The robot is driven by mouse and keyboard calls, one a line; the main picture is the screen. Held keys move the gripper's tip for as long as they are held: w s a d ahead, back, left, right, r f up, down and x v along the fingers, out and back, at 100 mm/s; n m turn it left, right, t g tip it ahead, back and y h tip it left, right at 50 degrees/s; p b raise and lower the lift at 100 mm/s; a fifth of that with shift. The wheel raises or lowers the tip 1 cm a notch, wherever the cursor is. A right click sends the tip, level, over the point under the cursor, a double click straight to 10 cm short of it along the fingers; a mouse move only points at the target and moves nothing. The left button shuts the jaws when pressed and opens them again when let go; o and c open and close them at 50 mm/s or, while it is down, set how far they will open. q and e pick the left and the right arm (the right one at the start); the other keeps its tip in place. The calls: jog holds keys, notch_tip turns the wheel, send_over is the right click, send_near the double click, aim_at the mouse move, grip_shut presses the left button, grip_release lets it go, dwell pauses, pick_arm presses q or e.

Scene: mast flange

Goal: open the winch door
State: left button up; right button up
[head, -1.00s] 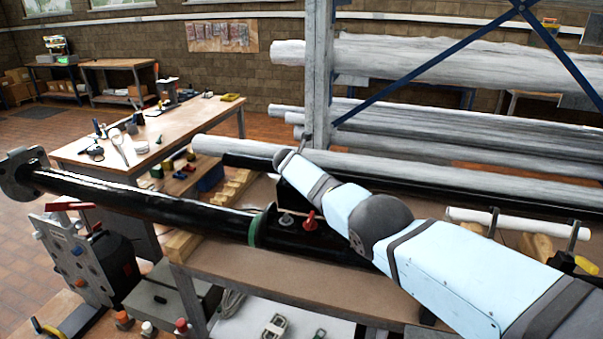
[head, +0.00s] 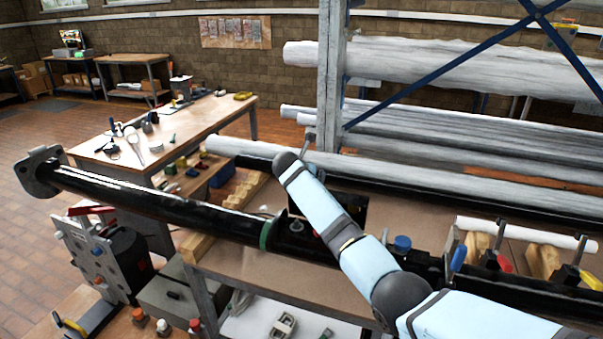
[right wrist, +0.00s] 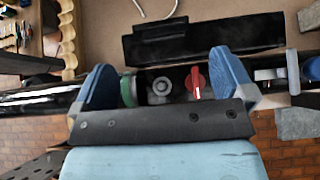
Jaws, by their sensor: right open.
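The black mast tube (head: 160,205) lies across the bench, with a green ring (head: 265,233) around it. Beside the ring, a grey round fitting (right wrist: 162,87) and a red lever (right wrist: 195,82) show in the right wrist view. A flat black panel, seemingly the winch door (right wrist: 205,38), lies just beyond them; in the head view it (head: 352,208) stands raised behind the tube. My right gripper (right wrist: 162,68) is open, its blue fingers apart on either side of the fittings, with nothing seen between them touching it. In the head view its jaws are hidden. My left gripper is not in view.
Clamps with blue and red handles (head: 459,257) stand along the tube at the right. White wrapped tubes (head: 420,170) and a grey rack post (head: 330,80) are behind. A workbench with tools (head: 185,130) is at the back left. Brown bench top (head: 300,285) shows in front.

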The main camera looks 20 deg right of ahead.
jog(key=shift+v, duration=1.85)
jog(key=shift+f, duration=0.1)
jog(key=s+f+m+y, duration=0.5)
jog(key=s+f+m, duration=0.7)
jog(key=s+f, duration=1.3)
jog(key=s+f+m+t+y, duration=0.2)
jog(key=s+m, duration=1.2)
jog(key=s, duration=1.4)
jog(key=shift+f+y, duration=0.9)
jog(key=shift+f, duration=0.1)
jog(key=shift+s, duration=0.1)
